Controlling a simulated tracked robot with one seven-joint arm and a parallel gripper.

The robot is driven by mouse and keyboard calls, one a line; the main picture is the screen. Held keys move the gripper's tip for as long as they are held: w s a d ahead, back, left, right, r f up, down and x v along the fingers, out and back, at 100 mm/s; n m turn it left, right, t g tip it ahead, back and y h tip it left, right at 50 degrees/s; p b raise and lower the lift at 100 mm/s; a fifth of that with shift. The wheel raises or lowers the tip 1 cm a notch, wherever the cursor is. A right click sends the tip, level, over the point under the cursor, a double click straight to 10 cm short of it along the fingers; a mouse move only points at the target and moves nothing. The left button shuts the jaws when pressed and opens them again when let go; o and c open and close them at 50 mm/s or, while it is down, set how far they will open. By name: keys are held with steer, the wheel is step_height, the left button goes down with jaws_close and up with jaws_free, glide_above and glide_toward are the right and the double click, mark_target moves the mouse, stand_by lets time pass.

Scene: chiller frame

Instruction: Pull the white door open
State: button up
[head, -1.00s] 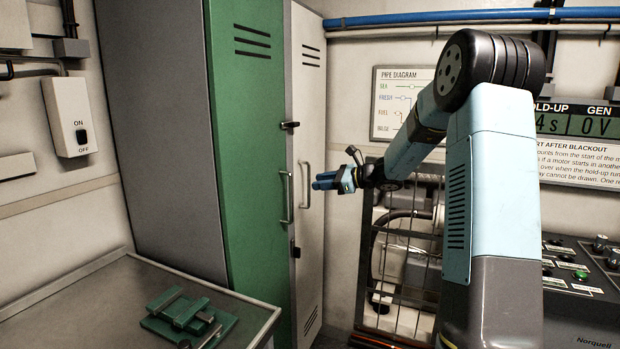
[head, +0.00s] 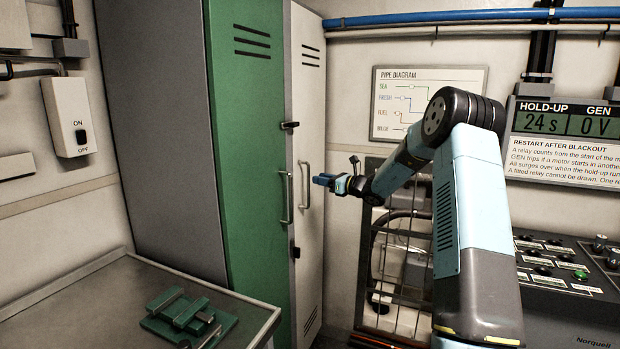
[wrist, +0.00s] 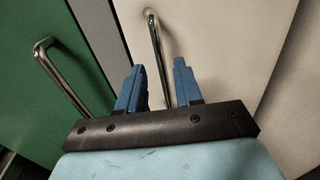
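The white door (head: 308,240) is a tall narrow locker door with vent slots, right of the green door. It looks shut. Its upright metal bar handle (head: 305,185) is at mid height; in the wrist view the handle (wrist: 157,55) rises beyond my fingertips, roughly in line with the gap between them. My gripper (head: 322,180) is just right of the handle in the head view, pointing at it. In the wrist view its two blue fingers (wrist: 158,64) are apart, with a gap between them. I cannot tell whether they touch the handle.
The green door (head: 250,150) has its own bar handle (head: 287,197), close to the left of the white door's handle. A wire rack (head: 400,260) stands right of the locker.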

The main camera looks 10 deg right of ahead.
steer(key=x, duration=0.6)
steer(key=shift+a, duration=0.15)
steer(key=shift+w, duration=0.15)
jaws_close()
